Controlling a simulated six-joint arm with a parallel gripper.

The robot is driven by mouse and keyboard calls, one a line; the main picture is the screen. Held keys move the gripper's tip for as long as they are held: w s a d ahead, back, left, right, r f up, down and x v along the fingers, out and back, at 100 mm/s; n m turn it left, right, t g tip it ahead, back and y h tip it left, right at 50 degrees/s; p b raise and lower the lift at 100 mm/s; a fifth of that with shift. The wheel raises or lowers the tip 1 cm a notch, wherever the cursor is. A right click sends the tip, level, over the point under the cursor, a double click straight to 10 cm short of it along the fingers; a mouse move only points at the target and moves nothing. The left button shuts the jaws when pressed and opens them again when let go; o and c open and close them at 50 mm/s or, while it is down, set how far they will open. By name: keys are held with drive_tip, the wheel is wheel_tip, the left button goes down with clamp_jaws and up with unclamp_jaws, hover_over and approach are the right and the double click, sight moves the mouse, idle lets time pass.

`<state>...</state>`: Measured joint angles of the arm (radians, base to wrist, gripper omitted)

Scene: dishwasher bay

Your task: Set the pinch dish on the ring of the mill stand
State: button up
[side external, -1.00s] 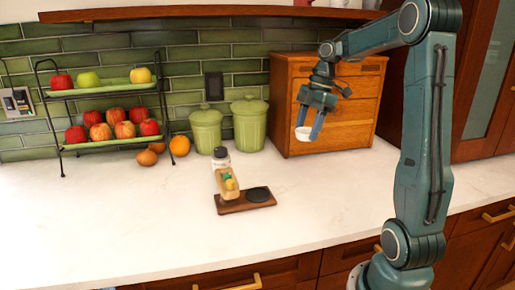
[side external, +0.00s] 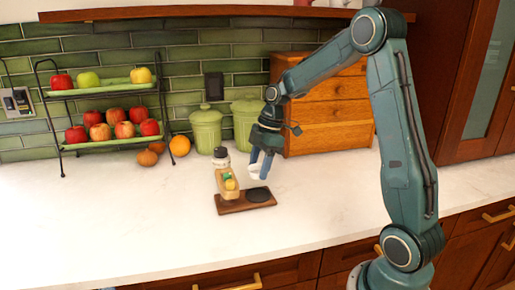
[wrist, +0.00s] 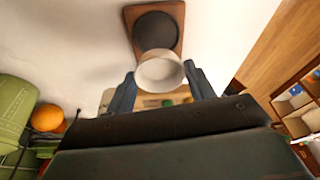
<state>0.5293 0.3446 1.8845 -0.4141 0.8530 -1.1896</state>
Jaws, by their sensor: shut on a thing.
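The white pinch dish (side external: 255,172) is held between the blue fingers of my gripper (side external: 259,168). In the wrist view the dish (wrist: 160,72) sits between both fingertips (wrist: 160,82). The mill stand is a dark brown wooden board (side external: 230,208) on the counter. Its round dark ring (side external: 258,195) is at the right end. The dish is above the board, apart from it, just above the ring in the side view. In the wrist view the ring (wrist: 156,30) shows beyond the dish, partly covered by it.
Green canisters (side external: 206,131), a wooden drawer box (side external: 325,115) and a fruit rack (side external: 105,88) stand behind. The front counter is clear.

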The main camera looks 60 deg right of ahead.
sight(256, 196)
drive_tip(key=shift+f, duration=0.15)
drive_tip(key=shift+f, duration=2.75)
drive_tip(key=shift+f, duration=0.65)
drive_tip(key=o, duration=0.7)
drive_tip(key=shift+r, duration=0.2)
drive_tip(key=v, duration=1)
drive_tip(key=shift+d+r, duration=0.2)
drive_tip(key=shift+r, duration=0.1)
idle(0.3)
drive_tip(key=shift+s, duration=0.1)
idle(0.4)
